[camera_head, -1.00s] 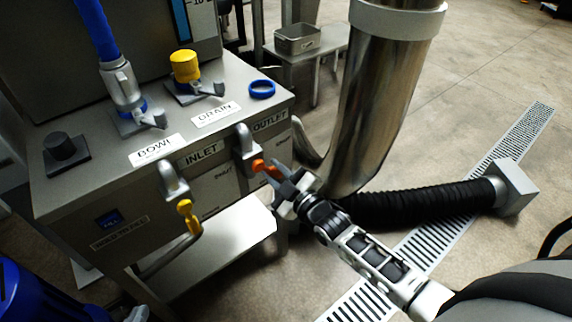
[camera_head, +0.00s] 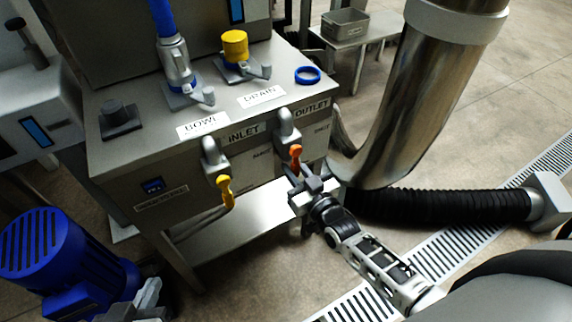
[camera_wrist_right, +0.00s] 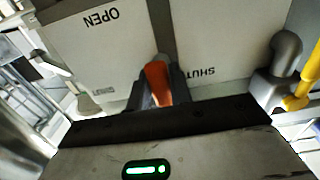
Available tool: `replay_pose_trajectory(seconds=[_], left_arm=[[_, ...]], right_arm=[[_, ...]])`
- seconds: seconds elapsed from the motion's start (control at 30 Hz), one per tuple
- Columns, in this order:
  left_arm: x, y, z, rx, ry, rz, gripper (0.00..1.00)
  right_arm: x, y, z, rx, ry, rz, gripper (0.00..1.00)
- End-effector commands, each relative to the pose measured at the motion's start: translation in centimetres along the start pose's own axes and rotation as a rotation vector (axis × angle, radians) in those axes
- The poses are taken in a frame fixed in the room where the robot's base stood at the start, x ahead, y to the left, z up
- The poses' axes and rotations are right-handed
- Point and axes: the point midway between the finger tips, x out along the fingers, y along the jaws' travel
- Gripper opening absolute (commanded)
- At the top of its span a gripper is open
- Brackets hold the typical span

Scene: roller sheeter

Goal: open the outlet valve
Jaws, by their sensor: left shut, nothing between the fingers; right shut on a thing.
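The outlet valve is a grey spout (camera_head: 287,128) with an orange handle (camera_head: 295,153), on the front of the steel cabinet under the OUTLET label. The handle points roughly downward in the head view. My right gripper (camera_head: 306,176) is at the handle's lower end. In the right wrist view the orange handle (camera_wrist_right: 158,84) stands between the two dark fingers (camera_wrist_right: 160,95), which are shut on it. Panel words OPEN (camera_wrist_right: 101,17) and SHUT (camera_wrist_right: 197,73) show upside down there.
The inlet valve with its yellow handle (camera_head: 226,190) is left of the outlet valve. A large steel pipe (camera_head: 405,110) and black ribbed hose (camera_head: 440,205) lie close on the right. A blue motor (camera_head: 62,258) stands at lower left. A lower shelf (camera_head: 235,225) is below.

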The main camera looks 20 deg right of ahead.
Motion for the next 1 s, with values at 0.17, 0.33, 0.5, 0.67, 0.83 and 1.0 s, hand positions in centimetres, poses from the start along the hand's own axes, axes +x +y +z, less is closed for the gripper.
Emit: replay_pose_trajectory(seconds=[0.17, 0.33, 0.5, 0.67, 0.83, 1.0], left_arm=[[0.00, 0.06, -0.33, -0.007, 0.005, -0.001, 0.00], [0.00, 0.07, -0.34, -0.009, 0.006, -0.002, 0.00], [-0.01, 0.06, -0.34, -0.009, 0.006, -0.002, 0.00], [-0.02, 0.07, -0.33, -0.009, 0.006, -0.001, 0.00], [-0.06, 0.09, -0.25, -0.009, 0.004, -0.001, 0.00], [-0.17, 0.13, -0.32, -0.010, 0.002, -0.001, 0.00]], right_arm=[[-0.41, 0.35, 0.11, 0.023, -0.004, 0.012, 0.00], [-0.43, 0.35, 0.13, 0.029, -0.003, 0.013, 0.00], [-0.39, 0.25, 0.14, 0.030, -0.003, 0.011, 0.00], [-0.37, 0.25, 0.11, 0.028, -0.003, 0.011, 0.43], [-0.33, 0.31, 0.05, 0.025, -0.001, 0.011, 0.43], [-0.98, 0.34, 0.06, 0.023, -0.003, 0.011, 0.43]])
